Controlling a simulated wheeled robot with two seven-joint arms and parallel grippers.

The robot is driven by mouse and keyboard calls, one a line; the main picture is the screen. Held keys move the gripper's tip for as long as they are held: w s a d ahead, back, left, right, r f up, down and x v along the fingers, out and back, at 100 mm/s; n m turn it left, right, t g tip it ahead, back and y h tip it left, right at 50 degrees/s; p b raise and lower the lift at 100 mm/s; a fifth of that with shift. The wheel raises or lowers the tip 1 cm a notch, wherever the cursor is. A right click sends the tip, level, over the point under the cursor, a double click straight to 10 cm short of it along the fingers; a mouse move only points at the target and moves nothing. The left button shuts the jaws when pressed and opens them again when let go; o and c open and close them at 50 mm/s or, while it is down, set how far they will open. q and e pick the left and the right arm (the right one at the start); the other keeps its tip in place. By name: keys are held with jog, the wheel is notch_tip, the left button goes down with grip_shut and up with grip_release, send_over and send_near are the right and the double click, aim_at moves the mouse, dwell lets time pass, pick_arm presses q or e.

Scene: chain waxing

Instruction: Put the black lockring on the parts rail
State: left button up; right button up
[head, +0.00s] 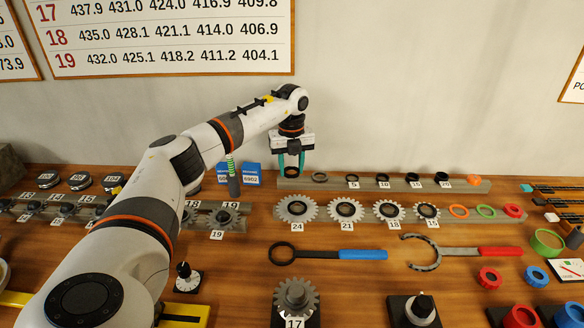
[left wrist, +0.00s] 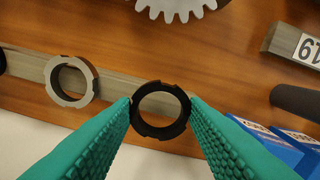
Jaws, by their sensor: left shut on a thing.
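The black lockring (left wrist: 158,132) is held between the two green fingertips of my left gripper (left wrist: 160,104) in the left wrist view. In the head view my left gripper (head: 291,160) points down over the left end of the rear parts rail (head: 331,186), with the dark ring (head: 291,175) between its fingers. The rail (left wrist: 112,92) passes under the ring in the left wrist view. I cannot tell whether the ring touches the rail. A grey ring (left wrist: 90,86) lies on the rail beside it, apart from the black one. My right gripper is not in view.
Several numbered rings and an orange one (head: 473,179) line the rear rail to the right. A front rail (head: 462,214) holds sprockets. Blue boxes (head: 251,174) and an upright dark tool (head: 234,186) stand just left of my left gripper. Blue- and red-handled tools lie in front.

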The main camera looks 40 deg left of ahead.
pick_arm(q)
jog(key=shift+f, duration=0.7)
jog(key=shift+f, duration=0.1)
